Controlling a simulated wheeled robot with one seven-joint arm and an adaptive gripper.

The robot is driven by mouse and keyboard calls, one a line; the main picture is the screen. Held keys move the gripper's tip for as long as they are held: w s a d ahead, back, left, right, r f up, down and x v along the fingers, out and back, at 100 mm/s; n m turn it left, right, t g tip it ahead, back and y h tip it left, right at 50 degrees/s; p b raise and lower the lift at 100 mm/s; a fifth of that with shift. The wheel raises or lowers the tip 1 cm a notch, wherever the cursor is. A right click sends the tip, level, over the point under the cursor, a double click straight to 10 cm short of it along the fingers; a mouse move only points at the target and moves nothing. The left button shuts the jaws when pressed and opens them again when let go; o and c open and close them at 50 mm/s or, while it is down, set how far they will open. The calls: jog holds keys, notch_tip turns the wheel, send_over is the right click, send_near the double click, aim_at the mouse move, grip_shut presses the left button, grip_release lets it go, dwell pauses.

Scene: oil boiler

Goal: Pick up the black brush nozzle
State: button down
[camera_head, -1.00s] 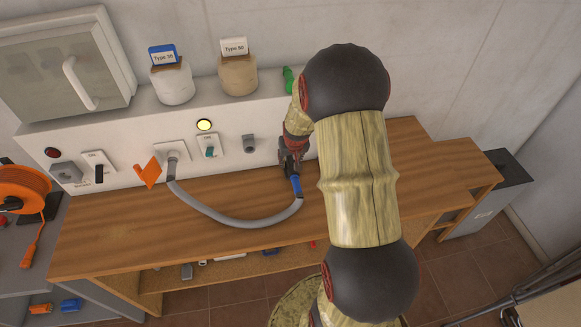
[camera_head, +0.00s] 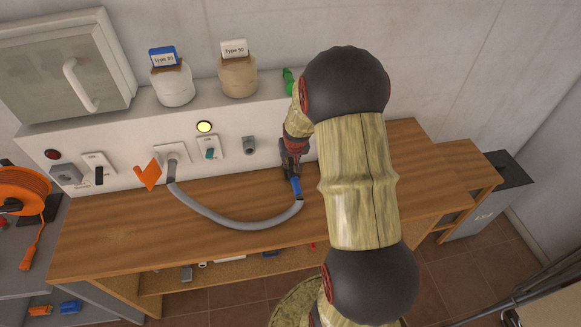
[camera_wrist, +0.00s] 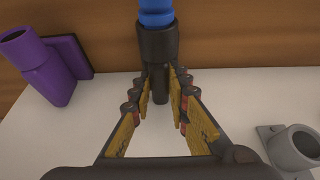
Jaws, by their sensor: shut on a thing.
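A black nozzle piece (camera_wrist: 158,48) sits on the end of the blue hose cuff (camera_wrist: 156,12) in the wrist view. Bristles cannot be made out on it. My gripper (camera_wrist: 160,82) is shut on this black piece, with a finger on each side. In the head view my gripper (camera_head: 291,160) is low over the wooden bench, close to the white panel. The blue cuff (camera_head: 296,187) shows just below it there, joined to a grey hose (camera_head: 235,223). The black piece is hard to tell from my gripper in the head view.
A grey tube fitting (camera_wrist: 295,148) is right of my gripper in the wrist view, and a purple fitting (camera_wrist: 40,65) is left. The bench's middle is otherwise clear.

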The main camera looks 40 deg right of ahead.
aim_at(291, 161)
jog(key=shift+r, duration=0.15)
jog(key=shift+s+r, duration=0.1)
jog(key=shift+r, duration=0.5)
notch_tip(291, 161, up, 6)
jog(key=shift+f+p, duration=0.15)
jog(key=shift+p, duration=0.5)
jog(key=s+a, duration=0.5)
jog(key=s, duration=0.3)
jog(key=s+a, duration=0.5)
jog(key=s, duration=0.3)
jog(key=shift+s+a+p, duration=0.2)
jog(key=shift+s+p, duration=0.2)
jog(key=shift+f, duration=0.1)
jog(key=c, duration=2.2)
grip_release()
grip_shut()
